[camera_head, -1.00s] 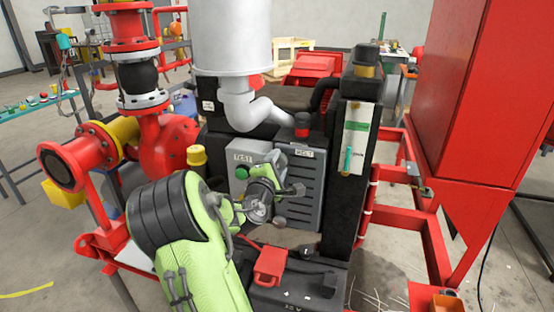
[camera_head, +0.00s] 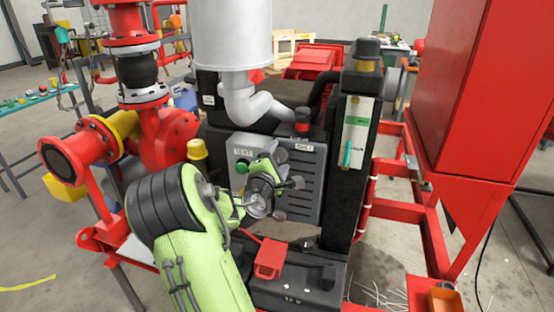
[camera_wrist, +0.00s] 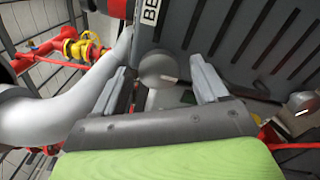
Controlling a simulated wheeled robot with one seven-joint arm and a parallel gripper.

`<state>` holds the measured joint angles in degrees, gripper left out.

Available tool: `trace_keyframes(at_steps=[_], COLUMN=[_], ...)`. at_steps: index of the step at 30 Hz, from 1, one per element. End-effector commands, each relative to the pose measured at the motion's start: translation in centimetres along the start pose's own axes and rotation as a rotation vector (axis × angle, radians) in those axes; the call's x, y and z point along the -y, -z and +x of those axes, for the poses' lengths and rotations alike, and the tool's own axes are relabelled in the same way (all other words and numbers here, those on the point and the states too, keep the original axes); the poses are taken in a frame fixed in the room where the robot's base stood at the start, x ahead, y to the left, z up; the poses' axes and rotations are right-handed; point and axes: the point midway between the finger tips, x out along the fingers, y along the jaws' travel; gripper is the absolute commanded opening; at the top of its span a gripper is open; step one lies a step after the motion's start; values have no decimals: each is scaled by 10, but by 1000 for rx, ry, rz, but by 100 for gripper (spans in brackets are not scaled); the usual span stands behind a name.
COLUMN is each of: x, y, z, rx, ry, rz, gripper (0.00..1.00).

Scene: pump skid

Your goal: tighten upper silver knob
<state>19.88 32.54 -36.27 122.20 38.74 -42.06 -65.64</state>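A round silver-grey knob (camera_wrist: 158,70) on a stem sits between the two fingers of my gripper (camera_wrist: 160,85) in the wrist view. The fingers are apart, with a narrow gap showing on each side of the knob. In the head view my gripper (camera_head: 283,172) is in front of the grey slotted panel (camera_head: 310,165), and the hand hides much of the panel's left part. A second knob (camera_wrist: 301,103), dull grey and reddish, is right of the fingers in the wrist view. It shows below the gripper in the head view (camera_head: 280,215).
A green button (camera_head: 242,166) and a yellow cap (camera_head: 197,149) are left of my gripper. A thick grey pipe (camera_head: 255,106) runs above the panel.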

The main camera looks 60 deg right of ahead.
Motion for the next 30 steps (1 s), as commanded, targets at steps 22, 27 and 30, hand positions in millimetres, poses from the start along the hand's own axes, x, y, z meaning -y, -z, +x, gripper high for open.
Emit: trace_keyframes(at_steps=[22,27,30], x=[3,2,2], y=[3,4,2], z=[-137,-152,-156], rx=[-10,-2,-1], ry=[-3,-9,-4], rz=[2,8,5], gripper=[73,73,73])
